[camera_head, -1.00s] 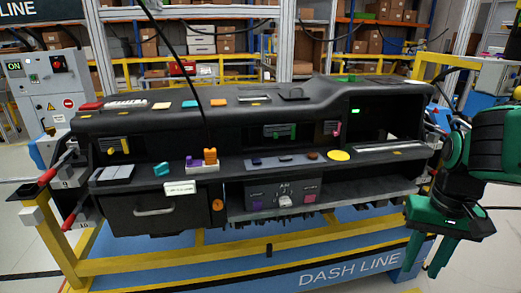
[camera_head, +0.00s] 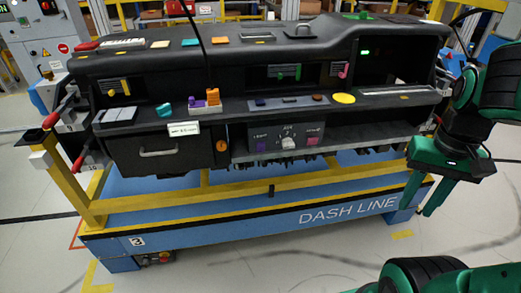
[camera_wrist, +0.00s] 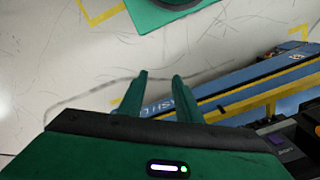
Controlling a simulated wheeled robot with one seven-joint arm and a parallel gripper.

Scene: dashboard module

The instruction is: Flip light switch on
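The black dashboard module (camera_head: 340,75) stands across the middle of the head view. Its lower centre panel (camera_head: 275,136) carries a pale knob (camera_head: 289,143) between a purple button (camera_head: 261,147) and a pink button (camera_head: 312,140). A row of dark controls (camera_head: 288,102) lies on the ledge above. An orange round control (camera_head: 221,146) is left of the panel. I cannot tell which control is the light switch. My gripper (camera_head: 415,211) hangs at the module's lower right, fingers down, apart from it. In the wrist view my gripper (camera_wrist: 160,78) is open and empty.
The module rests on a blue and yellow stand (camera_head: 250,225) marked DASH LINE. Red-handled clamps (camera_head: 72,110) stick out at its left end. A drawer (camera_head: 160,153) with a handle is at lower left. The floor in front is clear.

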